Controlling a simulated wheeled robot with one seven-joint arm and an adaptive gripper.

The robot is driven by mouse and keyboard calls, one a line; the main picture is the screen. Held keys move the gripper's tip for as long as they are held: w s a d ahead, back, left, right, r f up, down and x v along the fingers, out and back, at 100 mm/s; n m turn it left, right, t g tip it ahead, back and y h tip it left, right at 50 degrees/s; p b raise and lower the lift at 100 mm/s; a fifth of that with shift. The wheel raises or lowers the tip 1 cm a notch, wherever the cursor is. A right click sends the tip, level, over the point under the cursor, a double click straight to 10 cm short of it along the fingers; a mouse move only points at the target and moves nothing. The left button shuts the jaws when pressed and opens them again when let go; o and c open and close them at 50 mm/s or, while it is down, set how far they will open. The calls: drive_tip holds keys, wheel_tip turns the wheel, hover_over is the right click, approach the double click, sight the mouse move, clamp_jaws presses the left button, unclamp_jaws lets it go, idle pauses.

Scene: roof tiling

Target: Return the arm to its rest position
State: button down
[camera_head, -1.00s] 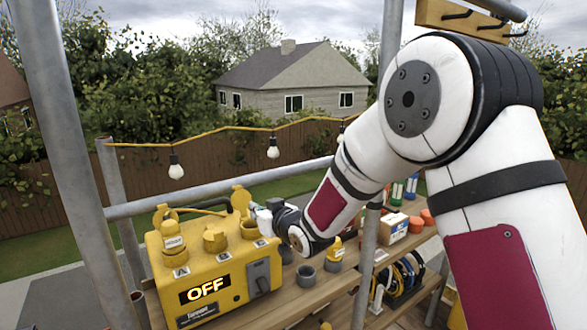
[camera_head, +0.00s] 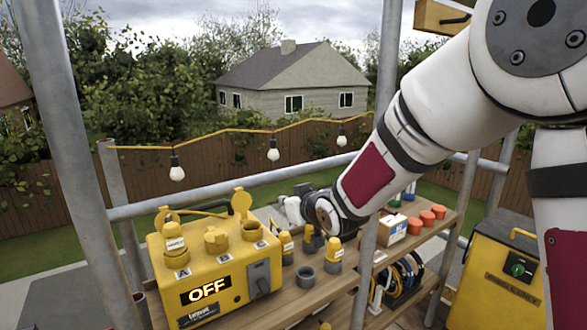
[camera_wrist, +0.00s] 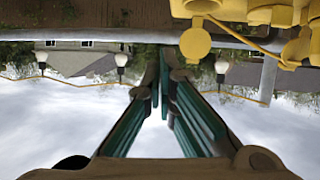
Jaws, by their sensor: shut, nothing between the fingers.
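My arm reaches in from the right in the head view, with its wrist above the wooden bench (camera_head: 300,318). My gripper (camera_wrist: 164,60) is shut and empty in the wrist view, its fingers meeting at the tips. In the head view the fingers are largely hidden by the wrist. The gripper is in the air, apart from the yellow power box (camera_head: 222,272), which reads OFF and stands to the left of the wrist. The power box also shows at the top right of the wrist view (camera_wrist: 240,8), where the scene is upside down.
A scaffold rail (camera_head: 240,184) runs behind the bench and an upright pole (camera_head: 366,265) stands in front. Yellow connectors (camera_head: 334,254), a grey cup (camera_head: 306,276), a cardboard box (camera_head: 392,229) and orange cups (camera_head: 427,218) sit on the bench. A yellow cabinet (camera_head: 490,280) stands at right.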

drive_tip(key=s+d+r+m+g+h, duration=0.2)
drive_tip(key=s+d+r+h, duration=0.1)
drive_tip(key=s+d, duration=0.55)
drive_tip(key=s+d+r+m+g+h, duration=0.1)
drive_tip(key=s+d+r+h, duration=0.15)
drive_tip(key=s+d, duration=0.55)
drive_tip(key=s+d+f+m+g, duration=0.1)
drive_tip(key=s+d+g, duration=0.1)
drive_tip(key=s, duration=0.9)
drive_tip(key=s+d+m+g, duration=0.1)
drive_tip(key=s+d+g, duration=0.1)
drive_tip(key=s, duration=1)
drive_tip(key=shift+f+m, duration=0.35)
drive_tip(key=shift+m, duration=0.05)
